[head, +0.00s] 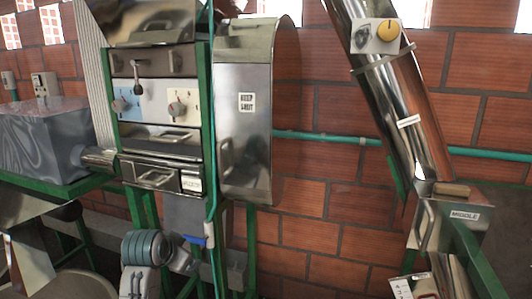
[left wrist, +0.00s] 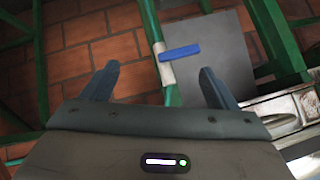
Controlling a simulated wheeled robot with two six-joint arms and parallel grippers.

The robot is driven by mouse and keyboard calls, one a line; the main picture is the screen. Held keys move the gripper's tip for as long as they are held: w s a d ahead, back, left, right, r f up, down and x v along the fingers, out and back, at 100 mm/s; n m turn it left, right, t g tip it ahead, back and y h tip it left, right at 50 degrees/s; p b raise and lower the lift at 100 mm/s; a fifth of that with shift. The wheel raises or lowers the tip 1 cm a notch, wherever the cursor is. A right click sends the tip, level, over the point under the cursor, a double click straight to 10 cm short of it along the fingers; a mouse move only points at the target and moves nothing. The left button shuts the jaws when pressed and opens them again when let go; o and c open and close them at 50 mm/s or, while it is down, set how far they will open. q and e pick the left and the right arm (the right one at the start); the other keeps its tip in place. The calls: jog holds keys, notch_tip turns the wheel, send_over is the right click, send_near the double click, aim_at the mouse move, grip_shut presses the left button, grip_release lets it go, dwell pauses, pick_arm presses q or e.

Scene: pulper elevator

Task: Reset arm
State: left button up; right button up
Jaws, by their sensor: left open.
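My left gripper (left wrist: 157,80) is open and empty in the left wrist view, its two dark fingers spread apart. Beyond the fingers, a green pipe (left wrist: 173,95) carries a white collar and a blue handle (left wrist: 180,52). The blue handle also shows in the head view (head: 192,240), at lower left of centre beside my left arm. I cannot tell how far the fingers are from the pipe. My right gripper is not in view.
A steel machine with a control panel (head: 158,106) in a green frame stands left of centre. A metal housing (head: 243,130) adjoins it. A slanted steel tube (head: 400,95) rises at right above a box labelled MIDDLE (head: 464,215). A green pipe (head: 330,138) crosses the brick wall.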

pick_arm(q)
jog(key=s+a+f+n+g, duration=0.2)
jog(key=s+f, duration=0.9)
jog(key=f, duration=0.1)
jog(key=s+a+f+n+g+y, duration=0.1)
jog(key=s+f, duration=0.2)
jog(key=s, duration=0.7)
jog(key=s+a+f+n+g, duration=0.1)
jog(key=s+f, duration=0.2)
jog(key=s, duration=0.7)
jog(key=s+a+f+n+g+y, duration=0.1)
jog(key=s+f+g, duration=0.15)
jog(key=s, duration=0.65)
jog(key=s+f+x, duration=0.1)
jog(key=s+x, duration=0.3)
jog(key=x, duration=1.2)
jog(key=s+f+x, duration=0.1)
jog(key=s+x, duration=0.2)
jog(key=x, duration=1.2)
jog(key=s+f+g, duration=0.1)
jog(key=s+f, duration=1.7)
jog(key=s, duration=0.1)
jog(key=shift+a+f+n, duration=0.35)
jog(key=shift+n, duration=0.05)
